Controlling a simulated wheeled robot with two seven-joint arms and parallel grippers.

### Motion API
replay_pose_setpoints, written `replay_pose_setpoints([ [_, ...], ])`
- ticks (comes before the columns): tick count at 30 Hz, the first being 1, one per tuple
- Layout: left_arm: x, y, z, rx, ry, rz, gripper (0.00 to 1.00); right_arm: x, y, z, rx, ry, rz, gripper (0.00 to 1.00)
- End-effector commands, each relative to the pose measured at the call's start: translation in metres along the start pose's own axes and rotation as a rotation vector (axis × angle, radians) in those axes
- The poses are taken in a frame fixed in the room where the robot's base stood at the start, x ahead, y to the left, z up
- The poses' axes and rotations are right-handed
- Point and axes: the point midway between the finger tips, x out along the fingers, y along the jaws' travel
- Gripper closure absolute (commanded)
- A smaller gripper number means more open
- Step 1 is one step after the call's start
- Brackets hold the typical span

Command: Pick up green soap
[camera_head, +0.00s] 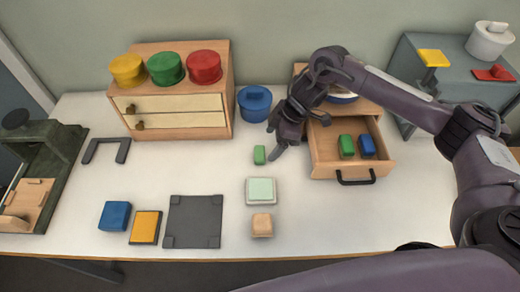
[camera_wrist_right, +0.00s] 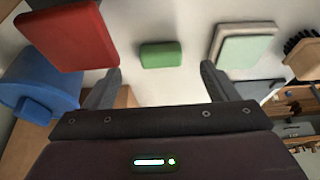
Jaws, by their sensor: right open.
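A small green block (camera_head: 259,155), which looks like the green soap, lies on the white table near the middle. In the right wrist view the green block (camera_wrist_right: 160,55) lies just beyond the fingertips, centred between them. My right gripper (camera_head: 272,143) is open and empty, reaching in from the right just beside and above the block. In the right wrist view its two fingers (camera_wrist_right: 160,72) stand apart with a gap. Another green block (camera_head: 346,147) lies in the open drawer, next to a blue block (camera_head: 367,146). My left gripper does not show.
A pale green block on a white dish (camera_head: 261,202) and a brush (camera_head: 262,226) lie in front. The open drawer (camera_head: 322,171) juts out on the right. A blue pot (camera_head: 254,104) stands behind the gripper.

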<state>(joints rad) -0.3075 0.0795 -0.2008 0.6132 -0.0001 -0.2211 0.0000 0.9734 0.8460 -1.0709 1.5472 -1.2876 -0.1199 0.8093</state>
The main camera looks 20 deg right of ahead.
Motion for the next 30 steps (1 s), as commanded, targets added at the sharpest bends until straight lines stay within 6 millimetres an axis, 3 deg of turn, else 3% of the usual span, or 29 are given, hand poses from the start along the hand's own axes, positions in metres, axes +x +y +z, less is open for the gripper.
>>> replay_pose_setpoints([
  [12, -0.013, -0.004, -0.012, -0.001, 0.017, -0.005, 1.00, 0.054, 0.000, -0.005, 0.001, 0.000, 0.001, 0.20],
  [21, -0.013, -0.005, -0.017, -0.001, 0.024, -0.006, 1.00, 0.058, 0.000, -0.005, 0.000, -0.001, 0.002, 0.21],
  [30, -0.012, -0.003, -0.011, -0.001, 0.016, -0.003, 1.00, 0.058, 0.000, -0.005, 0.000, -0.001, 0.002, 0.61],
])
